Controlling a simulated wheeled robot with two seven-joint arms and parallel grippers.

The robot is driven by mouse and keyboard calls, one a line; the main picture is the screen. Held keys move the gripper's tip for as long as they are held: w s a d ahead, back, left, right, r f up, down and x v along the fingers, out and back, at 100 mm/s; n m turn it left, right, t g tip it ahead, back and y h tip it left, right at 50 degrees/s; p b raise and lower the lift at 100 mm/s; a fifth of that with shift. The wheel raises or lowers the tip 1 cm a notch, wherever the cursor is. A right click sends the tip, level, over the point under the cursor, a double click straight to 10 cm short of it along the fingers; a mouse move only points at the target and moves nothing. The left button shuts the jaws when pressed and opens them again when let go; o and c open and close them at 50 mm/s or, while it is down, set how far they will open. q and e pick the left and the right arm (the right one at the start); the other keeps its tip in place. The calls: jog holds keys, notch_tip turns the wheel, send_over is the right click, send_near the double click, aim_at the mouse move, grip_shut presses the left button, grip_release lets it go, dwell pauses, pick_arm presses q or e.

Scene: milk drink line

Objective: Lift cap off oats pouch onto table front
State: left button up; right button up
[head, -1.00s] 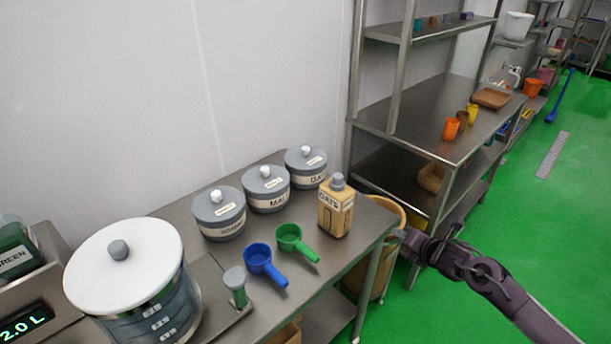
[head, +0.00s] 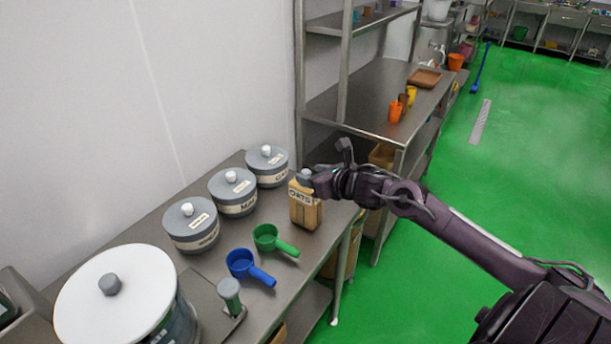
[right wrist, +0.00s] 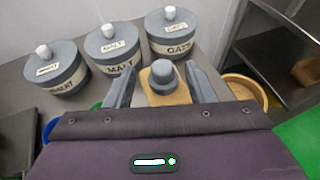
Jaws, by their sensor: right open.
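The oats pouch (head: 305,208) is a tan upright container with an OATS label, standing near the right end of the steel table (head: 330,224). Its grey cap (head: 305,175) is on top. My right gripper (head: 322,168) is at the cap from the right, hiding part of it. In the right wrist view the cap (right wrist: 162,74) sits between the two open fingers of the gripper (right wrist: 161,86), with a gap on each side, and the pouch top (right wrist: 150,95) shows below it. My left gripper is not in view.
Several grey lidded tubs, including the malt tub (head: 233,193), line the wall side. A green scoop (head: 268,238) and a blue scoop (head: 242,263) lie in front of the pouch. A large white-lidded vessel (head: 85,290) stands at the left. Shelving (head: 350,95) stands behind.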

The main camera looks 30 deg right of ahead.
aim_at(308, 173)
jog(key=shift+p+x, duration=0.5)
jog(key=shift+x, duration=1.5)
jog(key=shift+s+d+f, duration=0.1)
jog(key=shift+d, duration=0.05)
grip_shut()
